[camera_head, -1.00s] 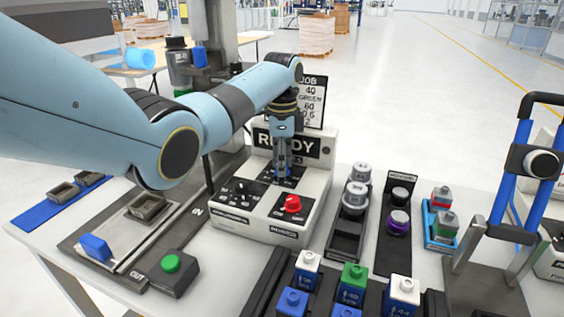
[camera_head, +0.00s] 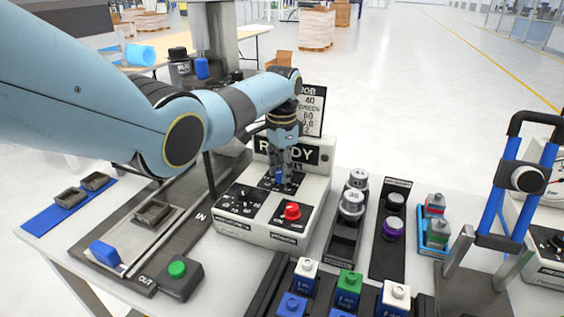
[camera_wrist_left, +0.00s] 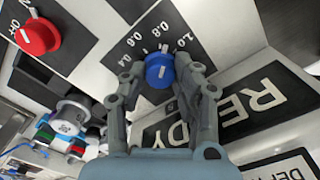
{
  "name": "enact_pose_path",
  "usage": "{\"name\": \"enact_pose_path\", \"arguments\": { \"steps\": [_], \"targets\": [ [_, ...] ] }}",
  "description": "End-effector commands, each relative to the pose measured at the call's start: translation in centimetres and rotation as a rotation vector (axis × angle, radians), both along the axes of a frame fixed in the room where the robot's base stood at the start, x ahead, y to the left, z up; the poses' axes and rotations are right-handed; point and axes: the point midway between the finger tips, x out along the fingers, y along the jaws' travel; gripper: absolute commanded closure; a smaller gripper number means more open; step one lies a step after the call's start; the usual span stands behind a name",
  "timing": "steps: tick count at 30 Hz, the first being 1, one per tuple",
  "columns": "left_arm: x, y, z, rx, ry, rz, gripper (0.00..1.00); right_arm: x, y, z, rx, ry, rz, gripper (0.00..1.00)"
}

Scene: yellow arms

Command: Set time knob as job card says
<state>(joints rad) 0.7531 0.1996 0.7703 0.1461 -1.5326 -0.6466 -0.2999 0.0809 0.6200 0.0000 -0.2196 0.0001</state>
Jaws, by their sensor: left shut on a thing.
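The control box (camera_head: 246,233) has a READY display and dark knob panels. The job card (camera_head: 313,106) stands behind it and reads JOB, 40, GREEN, 60, what looks like 0.6, and 2. My left gripper (camera_head: 283,182) points down at the rear panel. In the left wrist view its fingers are shut on a blue knob (camera_wrist_left: 159,71), one on each side. The scale around this knob shows numbers up to 1.0; its exact setting is hard to read. My right gripper is not in view.
A red knob (camera_head: 292,211) sits close in front of the gripper, with a black knob panel to its left. A green button (camera_head: 177,269), weights (camera_head: 351,204), colored bottles (camera_head: 347,287) and a blue-framed stand (camera_head: 497,205) crowd the table.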

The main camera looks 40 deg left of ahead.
Motion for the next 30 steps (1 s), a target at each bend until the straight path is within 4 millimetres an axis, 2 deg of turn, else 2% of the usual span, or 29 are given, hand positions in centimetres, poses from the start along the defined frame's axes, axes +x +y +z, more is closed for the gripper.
{"name": "enact_pose_path", "arguments": {
  "steps": [1, 12, 21, 30],
  "targets": [
    [0.0, 0.0, 0.3, 0.000, 0.000, 0.044, 1.00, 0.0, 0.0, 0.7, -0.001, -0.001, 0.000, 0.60],
    [0.0, 0.0, 0.2, 0.001, 0.000, 0.396, 1.00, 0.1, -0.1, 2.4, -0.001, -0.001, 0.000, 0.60],
    [0.1, 0.1, 0.2, 0.002, -0.002, 0.658, 1.00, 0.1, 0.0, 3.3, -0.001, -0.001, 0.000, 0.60],
    [0.1, 0.1, 0.1, 0.002, -0.003, 0.835, 1.00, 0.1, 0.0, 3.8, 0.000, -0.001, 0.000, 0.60]
  ]
}}
